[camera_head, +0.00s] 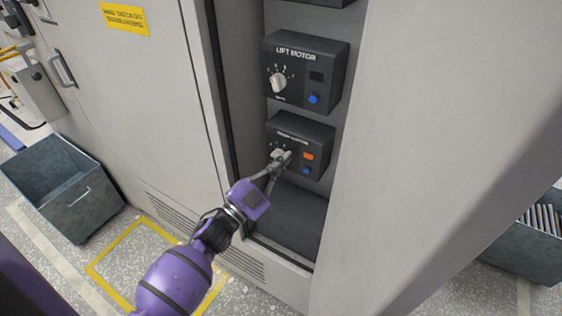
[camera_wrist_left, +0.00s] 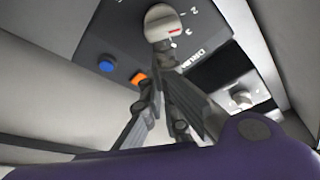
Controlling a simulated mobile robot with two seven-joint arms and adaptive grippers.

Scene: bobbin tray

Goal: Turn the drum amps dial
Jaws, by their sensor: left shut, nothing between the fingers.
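The drum amps dial (camera_head: 276,154) is a pale knob on the lower dark control box (camera_head: 318,139), partly hidden behind my fingertips in the head view. In the left wrist view the dial (camera_wrist_left: 162,22) shows at the top, with a red mark facing right and the numbers 2 and 3 beside it. My left gripper (camera_head: 284,160) is at the dial. It also shows in the left wrist view (camera_wrist_left: 157,62), its fingers shut with nothing between them, tips just below the dial. I cannot tell whether they touch it. My right gripper is not in view.
An orange button (camera_head: 308,156) and a blue button (camera_head: 306,171) sit right of the dial. The lift motor box (camera_head: 330,60) with its own white dial (camera_head: 279,83) is above. Cabinet walls flank the recess. Grey bins (camera_head: 72,195) stand on the floor.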

